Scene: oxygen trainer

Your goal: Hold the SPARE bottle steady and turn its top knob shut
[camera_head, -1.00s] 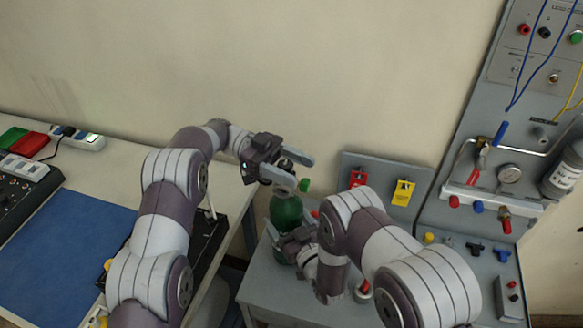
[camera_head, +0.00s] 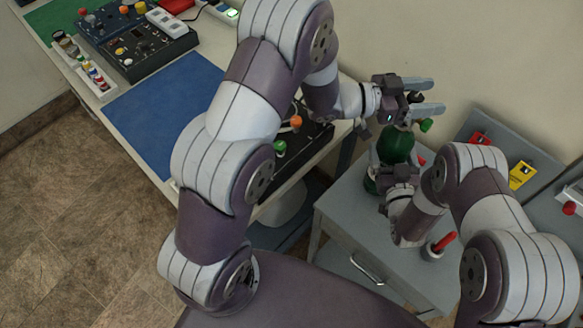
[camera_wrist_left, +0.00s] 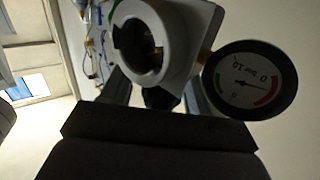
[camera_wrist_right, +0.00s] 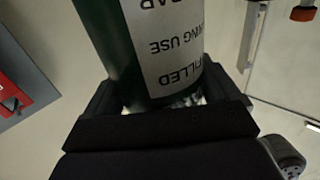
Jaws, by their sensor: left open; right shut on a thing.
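The green bottle (camera_head: 396,146) stands upright on a grey cabinet top. My right gripper (camera_head: 388,178) is shut around its lower body; the right wrist view shows the green bottle (camera_wrist_right: 110,45) with a white label (camera_wrist_right: 165,45) between the fingers. The label's visible words include "FILLED"; I cannot read a name SPARE. My left gripper (camera_head: 424,96) is open at the bottle's top, its fingers pointing right. The left wrist view shows a pale hollow ring fitting (camera_wrist_left: 140,45) and a round gauge (camera_wrist_left: 249,82) close ahead. Finger contact is unclear.
A grey cabinet (camera_head: 345,215) carries the bottle and a red-handled item (camera_head: 444,241). Red (camera_head: 480,138) and yellow (camera_head: 521,174) tags hang on the panel behind. A table with a blue mat (camera_head: 180,105) and control boxes lies left. My arms nearly meet around the bottle.

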